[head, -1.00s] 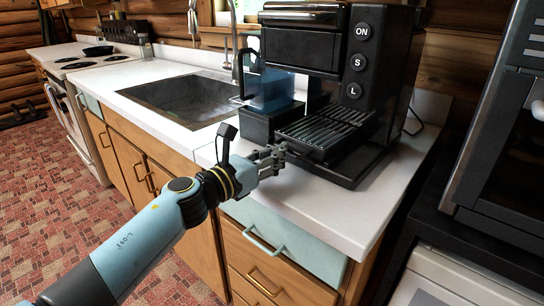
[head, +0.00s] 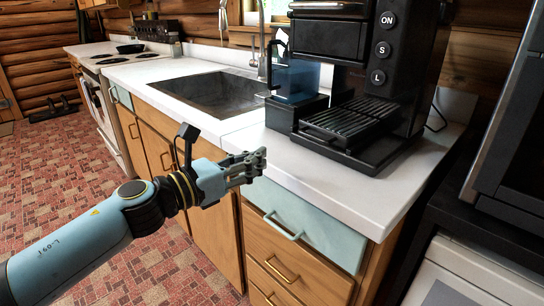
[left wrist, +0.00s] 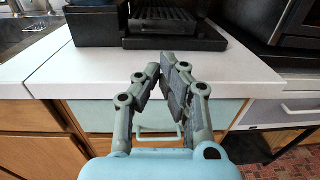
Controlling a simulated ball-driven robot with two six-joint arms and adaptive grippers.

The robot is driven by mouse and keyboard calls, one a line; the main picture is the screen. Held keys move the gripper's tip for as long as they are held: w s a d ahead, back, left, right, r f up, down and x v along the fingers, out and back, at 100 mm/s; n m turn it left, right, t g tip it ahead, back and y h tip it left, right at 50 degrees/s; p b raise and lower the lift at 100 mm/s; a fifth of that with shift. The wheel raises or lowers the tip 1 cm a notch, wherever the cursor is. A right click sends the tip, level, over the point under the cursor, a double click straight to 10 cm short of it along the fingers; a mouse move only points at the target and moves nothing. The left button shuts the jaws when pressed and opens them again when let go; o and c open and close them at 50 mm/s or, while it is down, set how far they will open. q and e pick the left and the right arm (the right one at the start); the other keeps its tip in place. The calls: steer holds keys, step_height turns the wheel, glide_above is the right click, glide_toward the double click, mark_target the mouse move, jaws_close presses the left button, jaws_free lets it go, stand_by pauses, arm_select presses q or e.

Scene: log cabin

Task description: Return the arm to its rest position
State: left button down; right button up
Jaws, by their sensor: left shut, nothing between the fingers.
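My left arm comes in from the left in the head view, and its left gripper (head: 260,164) is shut and empty. It is in front of the counter's front edge, near the light-blue drawer front, with no object touching it. In the left wrist view the gripper (left wrist: 164,66) shows its fingertips together, with the white counter (left wrist: 60,72) and the coffee machine's base behind them. My right gripper is not in either view.
A black coffee machine (head: 332,40) with a drip tray (head: 352,122) and a blue water tank (head: 297,80) stands on the counter. A sink (head: 205,92) lies left of it. A dark oven (head: 512,130) is at the right. The tiled floor (head: 45,190) is clear.

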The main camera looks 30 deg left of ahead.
arm_select(q)
steer(key=s+a+f+n+g+y, duration=0.2)
steer(key=s+f+n, duration=0.45)
steer(key=f, duration=0.55)
steer(key=s+a+f+n+g+y, duration=0.25)
steer(key=s+f+n, duration=0.4)
steer(key=f, duration=0.55)
steer(key=s+a+f+n+g+y, duration=0.25)
steer(key=s+f+n, duration=0.4)
steer(key=f, duration=0.65)
steer(key=s+d+f+n+g, duration=0.1)
steer(key=s+f+n+g, duration=0.3)
steer(key=s+f+n, duration=0.3)
steer(key=s+d+f+n+g, duration=0.1)
steer(key=s+f+n+g, duration=0.3)
steer(key=s+n, duration=0.9)
steer(key=s+f, duration=0.3)
steer(key=s, duration=0.5)
steer(key=shift+s+d+n+g+y, duration=0.2)
steer(key=shift+d+n+g+y, duration=0.1)
steer(key=shift+d+n+g, duration=0.1)
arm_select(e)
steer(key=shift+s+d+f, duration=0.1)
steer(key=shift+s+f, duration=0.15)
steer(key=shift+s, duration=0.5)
